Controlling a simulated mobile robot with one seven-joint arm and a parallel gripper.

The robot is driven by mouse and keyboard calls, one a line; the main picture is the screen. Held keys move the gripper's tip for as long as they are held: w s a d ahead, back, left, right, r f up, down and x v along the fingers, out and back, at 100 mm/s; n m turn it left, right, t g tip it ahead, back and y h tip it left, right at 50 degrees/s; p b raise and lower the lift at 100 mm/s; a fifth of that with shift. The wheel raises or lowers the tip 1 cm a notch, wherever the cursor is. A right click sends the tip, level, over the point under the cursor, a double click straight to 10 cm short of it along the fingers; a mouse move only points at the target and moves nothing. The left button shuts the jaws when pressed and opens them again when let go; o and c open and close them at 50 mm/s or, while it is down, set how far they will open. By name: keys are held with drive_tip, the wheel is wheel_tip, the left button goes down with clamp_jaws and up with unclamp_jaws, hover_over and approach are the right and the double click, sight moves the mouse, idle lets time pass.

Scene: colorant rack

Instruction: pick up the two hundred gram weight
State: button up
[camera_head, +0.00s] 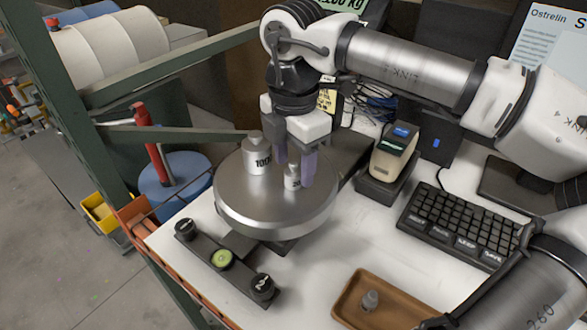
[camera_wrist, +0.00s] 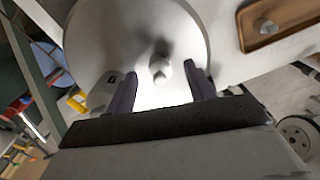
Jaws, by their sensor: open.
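The small silver weight (camera_head: 292,182), its marking only partly readable and starting with 2, stands upright on the round metal pan (camera_head: 238,212) of a scale. My gripper (camera_head: 294,170) is open above the pan, its two purple-grey fingers reaching down on either side of this weight. In the wrist view the weight (camera_wrist: 161,70) sits between and slightly beyond the fingertips (camera_wrist: 163,78), with gaps visible on both sides. A larger weight marked 100-something (camera_head: 257,160) stands just left of the fingers; in the wrist view it is close to the left finger (camera_wrist: 103,92).
A brown tray (camera_head: 345,300) holding a small weight (camera_head: 370,301) lies at the front right. A label-printer-like device (camera_head: 394,150) and keyboard (camera_head: 460,225) stand right. Green rack beams (camera_head: 170,70) run left.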

drive_tip(key=shift+f, duration=0.85)
drive_tip(key=shift+c, duration=0.4)
clamp_jaws()
drive_tip(key=shift+r, duration=0.1)
